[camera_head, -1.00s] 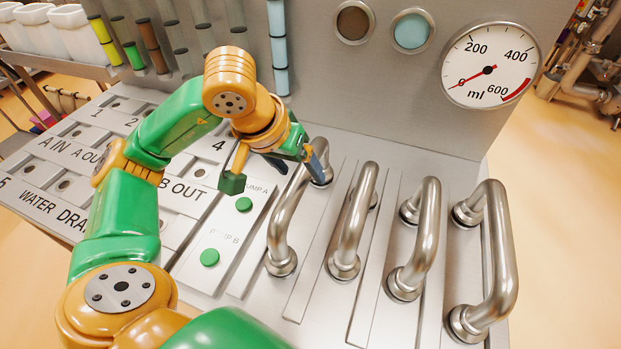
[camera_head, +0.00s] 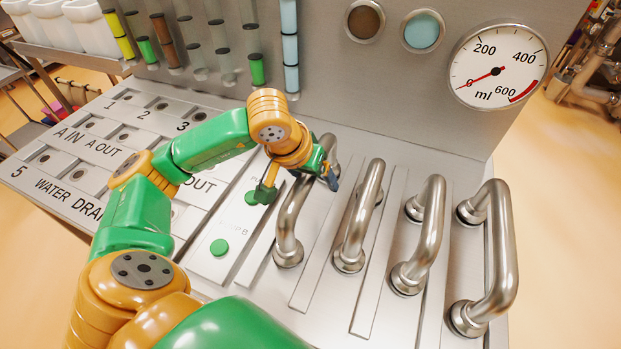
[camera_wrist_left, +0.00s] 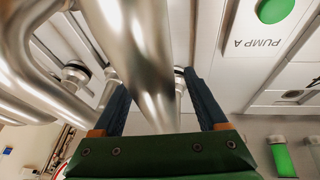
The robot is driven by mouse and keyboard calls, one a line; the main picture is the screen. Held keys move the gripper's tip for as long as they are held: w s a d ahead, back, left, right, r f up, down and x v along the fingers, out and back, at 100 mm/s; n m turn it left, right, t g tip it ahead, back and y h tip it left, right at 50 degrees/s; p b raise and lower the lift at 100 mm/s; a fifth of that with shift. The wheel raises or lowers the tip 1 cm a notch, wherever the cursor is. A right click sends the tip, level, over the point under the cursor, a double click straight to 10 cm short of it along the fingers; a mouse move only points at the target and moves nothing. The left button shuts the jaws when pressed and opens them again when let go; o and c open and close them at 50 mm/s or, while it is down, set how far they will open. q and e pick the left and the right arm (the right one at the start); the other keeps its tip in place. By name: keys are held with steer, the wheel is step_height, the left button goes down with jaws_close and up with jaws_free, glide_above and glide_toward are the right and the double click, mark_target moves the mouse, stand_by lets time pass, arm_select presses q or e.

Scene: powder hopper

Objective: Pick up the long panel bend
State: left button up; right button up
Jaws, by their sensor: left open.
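Several steel bends stand in a row on the sloping panel; I cannot tell for certain which one is the long panel bend. My left gripper (camera_head: 298,186) is at the leftmost bend (camera_head: 288,228), near its upper part. In the left wrist view, the open blue fingers (camera_wrist_left: 157,92) lie on either side of that bend (camera_wrist_left: 138,40), with visible gaps and no clear grip. The bend still stands on the panel. To its right are the second bend (camera_head: 357,222), the third bend (camera_head: 428,232) and the rightmost bend (camera_head: 500,262). My right gripper is not in view.
The green pump buttons lie left of the leftmost bend; the lower one (camera_head: 219,247) shows clearly. A dial gauge (camera_head: 498,64) is on the upright back wall. White bins (camera_head: 88,28) stand at the far left. Slotted strips separate the bends.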

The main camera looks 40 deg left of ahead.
arm_select(q)
steer(key=shift+f, duration=0.15)
stand_by(0.3)
jaws_close()
stand_by(1.2)
